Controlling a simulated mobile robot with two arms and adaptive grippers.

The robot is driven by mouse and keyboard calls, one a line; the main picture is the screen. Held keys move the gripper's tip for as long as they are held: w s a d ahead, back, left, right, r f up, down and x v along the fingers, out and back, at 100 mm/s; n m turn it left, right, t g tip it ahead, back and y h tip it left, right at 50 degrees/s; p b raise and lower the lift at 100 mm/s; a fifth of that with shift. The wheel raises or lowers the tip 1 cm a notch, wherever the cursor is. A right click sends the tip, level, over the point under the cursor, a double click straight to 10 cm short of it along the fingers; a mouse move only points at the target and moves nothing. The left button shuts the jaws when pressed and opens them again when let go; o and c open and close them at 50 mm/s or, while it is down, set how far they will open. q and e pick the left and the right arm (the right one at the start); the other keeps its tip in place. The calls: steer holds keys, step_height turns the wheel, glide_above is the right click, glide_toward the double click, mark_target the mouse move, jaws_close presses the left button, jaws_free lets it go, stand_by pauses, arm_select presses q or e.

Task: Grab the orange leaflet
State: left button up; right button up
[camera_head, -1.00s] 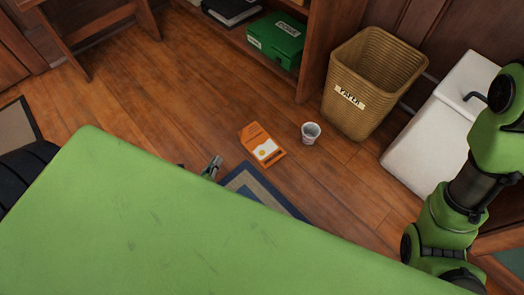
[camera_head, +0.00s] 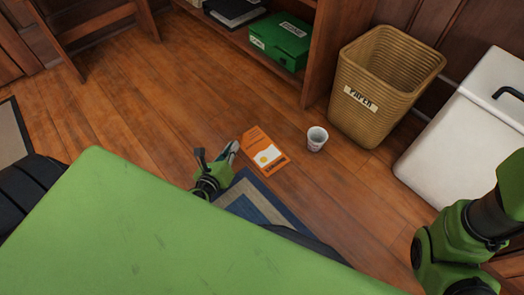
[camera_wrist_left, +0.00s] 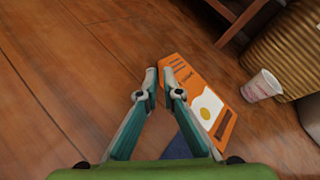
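The orange leaflet (camera_head: 264,152) lies flat on the wooden floor, with a white patch and yellow spot on its cover. It also shows in the left wrist view (camera_wrist_left: 204,100), just right of the fingers. My left gripper (camera_head: 233,149) is beside the leaflet's left edge, pointing down toward the floor. In the left wrist view its fingertips (camera_wrist_left: 160,78) have a narrow gap with bare floor showing between them. Nothing is held. Whether the right finger touches the leaflet is unclear. My right arm shows at the right, but its gripper is out of view.
A white cup (camera_head: 317,138) stands right of the leaflet. A wicker paper basket (camera_head: 385,85) and a white bin (camera_head: 465,125) stand beyond it. A blue-bordered rug (camera_head: 262,203) lies nearer me. A green box (camera_head: 281,40) sits on a low shelf. Floor left of the leaflet is clear.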

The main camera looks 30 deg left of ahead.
mark_target(238, 138)
arm_select(q)
steer(key=b+x, duration=0.2)
steer(key=x, duration=0.2)
steer(key=shift+w+a+f, duration=0.1)
steer(key=shift+w+f, duration=0.05)
steer(key=shift+w, duration=0.4)
jaws_close()
